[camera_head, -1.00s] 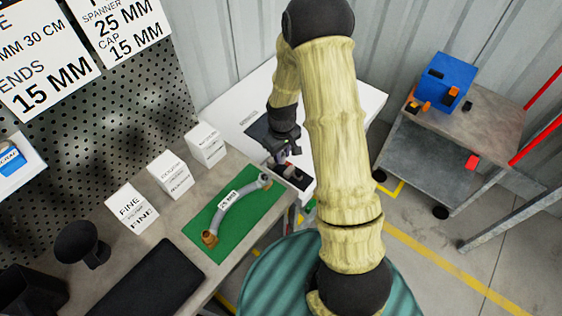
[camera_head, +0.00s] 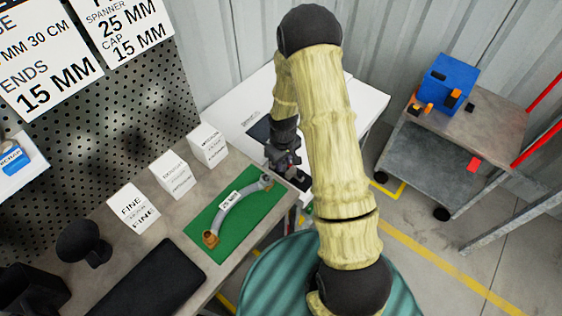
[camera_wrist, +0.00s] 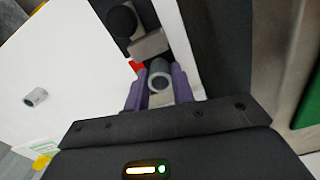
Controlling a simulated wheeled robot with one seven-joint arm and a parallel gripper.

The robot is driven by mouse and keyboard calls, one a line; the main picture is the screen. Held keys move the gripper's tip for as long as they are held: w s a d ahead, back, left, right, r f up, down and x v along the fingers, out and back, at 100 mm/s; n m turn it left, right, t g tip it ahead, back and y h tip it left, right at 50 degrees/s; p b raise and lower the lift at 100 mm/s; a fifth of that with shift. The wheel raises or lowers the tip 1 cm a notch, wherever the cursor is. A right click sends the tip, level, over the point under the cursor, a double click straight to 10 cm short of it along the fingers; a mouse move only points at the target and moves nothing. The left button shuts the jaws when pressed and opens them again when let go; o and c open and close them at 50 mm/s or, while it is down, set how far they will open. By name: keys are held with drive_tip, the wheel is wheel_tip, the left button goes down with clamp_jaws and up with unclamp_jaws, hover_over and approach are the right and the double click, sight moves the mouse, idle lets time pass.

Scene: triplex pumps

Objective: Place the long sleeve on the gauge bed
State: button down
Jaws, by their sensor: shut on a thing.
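My gripper (camera_wrist: 158,92) is shut on a grey sleeve (camera_wrist: 161,82), which shows end-on between the purple fingers in the wrist view. Its full length is hidden, so I cannot tell from this view whether it is the long one. Just beyond it is what looks like the gauge, a dark base with a steel block (camera_wrist: 149,43) and a black knob (camera_wrist: 121,20). I cannot tell whether the sleeve touches the gauge bed. In the head view my gripper (camera_head: 284,166) is small and partly covers the dark gauge base (camera_head: 298,179).
Another grey sleeve (camera_wrist: 36,97) lies on the white table. The grey bench at left holds a green mat (camera_head: 262,207) with a bent hose (camera_head: 226,212) and several white label blocks (camera_head: 171,173). A trolley (camera_head: 470,125) with a blue box stands right.

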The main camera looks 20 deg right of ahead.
sight(283, 163)
drive_tip(key=shift+d+f, duration=0.15)
drive_tip(key=shift+f, duration=0.05)
drive_tip(key=c, duration=1.2)
unclamp_jaws()
drive_tip(key=shift+r, duration=0.1)
drive_tip(key=shift+r, duration=0.5)
wheel_tip(283, 163, up, 11)
drive_tip(key=shift+r+b, duration=0.15)
drive_tip(key=shift+b, duration=0.15)
